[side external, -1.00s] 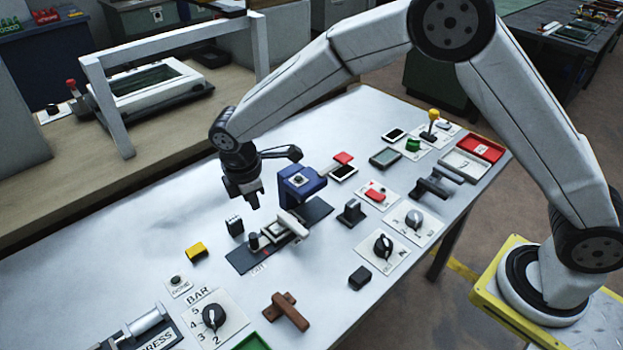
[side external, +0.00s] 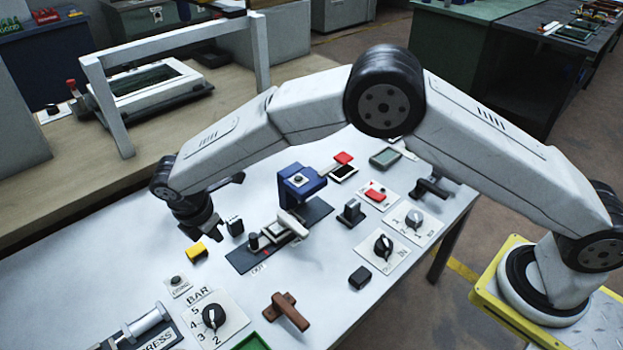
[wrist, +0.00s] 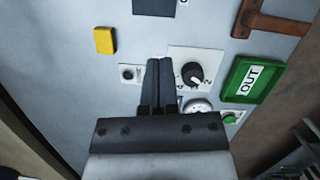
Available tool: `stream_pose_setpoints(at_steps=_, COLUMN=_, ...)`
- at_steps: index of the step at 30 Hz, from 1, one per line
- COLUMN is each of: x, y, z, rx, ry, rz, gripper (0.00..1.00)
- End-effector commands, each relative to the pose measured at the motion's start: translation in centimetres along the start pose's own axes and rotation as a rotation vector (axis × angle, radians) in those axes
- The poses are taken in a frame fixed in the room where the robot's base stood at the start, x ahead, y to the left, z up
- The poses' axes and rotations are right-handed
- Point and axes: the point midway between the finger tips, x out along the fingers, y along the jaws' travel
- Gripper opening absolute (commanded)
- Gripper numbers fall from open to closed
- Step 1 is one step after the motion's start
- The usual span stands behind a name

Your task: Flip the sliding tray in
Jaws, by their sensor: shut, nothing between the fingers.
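The sliding tray (side external: 288,229) is a pale plate on a dark rail (side external: 243,261), with a black knob (side external: 253,241) at its left end. It sits toward the rail's left part, near the OUT label (side external: 258,267), outside a blue press-like block (side external: 298,182). A black rotary knob (side external: 383,246) on a white plate marked OUT and IN stands to the right. My gripper (side external: 200,236) is over the bench left of the rail, above the yellow block's area. In the wrist view its fingers (wrist: 159,62) are shut together and empty, and the tray is out of view.
A yellow block (side external: 197,251) and dark block (side external: 235,226) stand near my gripper. The BAR dial (side external: 213,317), a DONE button (side external: 178,283) and a brown handle (side external: 287,311) lie toward the front. A green OUT tray (wrist: 234,92) shows in the wrist view.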

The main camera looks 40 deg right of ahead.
Motion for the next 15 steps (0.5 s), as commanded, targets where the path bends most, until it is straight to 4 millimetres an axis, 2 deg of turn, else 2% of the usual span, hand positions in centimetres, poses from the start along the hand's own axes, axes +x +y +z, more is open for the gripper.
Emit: stream_pose_setpoints(at_steps=15, x=7.1, y=-0.1, z=0.1, rx=0.0, ry=-0.002, rz=-0.003, gripper=0.0)
